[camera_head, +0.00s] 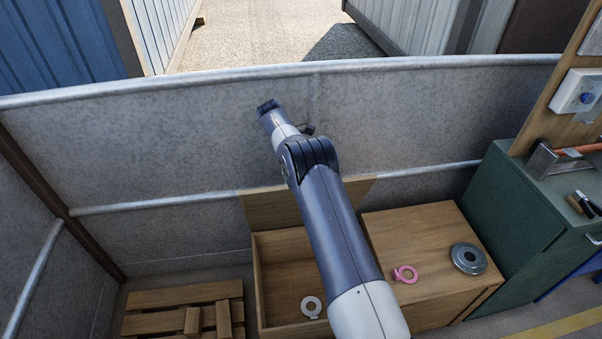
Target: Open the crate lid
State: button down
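The wooden crate (258,268) stands low against the metal wall, with its inside visible from above. A wooden panel that looks like its lid (268,208) stands raised along the crate's back edge, tilted up toward the wall. My arm crosses in front of the crate and hides its right part and the middle of the lid. A pale ring (304,311) appears to lie inside the crate. My gripper (267,106) is beyond and above the lid, in front of the wall, apart from the lid in the picture. Its fingers are too small and dark to tell open from shut.
A wooden box top (430,232) to the right bears a pink ring (405,274) and a grey handwheel (468,259). A green cabinet (500,215) stands further right. A wooden pallet (170,299) lies left of the crate. The metal wall (180,135) closes off the back.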

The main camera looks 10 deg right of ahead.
jog(key=shift+s+f, duration=0.1)
jog(key=shift+f, duration=0.55)
jog(key=c, duration=1.8)
grip_release()
jog(key=shift+o, duration=0.6)
jog(key=shift+f, duration=0.15)
jog(key=shift+o, duration=0.8)
jog(key=shift+w, duration=0.25)
jog(key=shift+o, duration=0.8)
jog(key=shift+r, duration=0.25)
jog(key=shift+r, duration=0.1)
notch_tip(320, 180, up, 10)
jog(key=shift+f, duration=0.2)
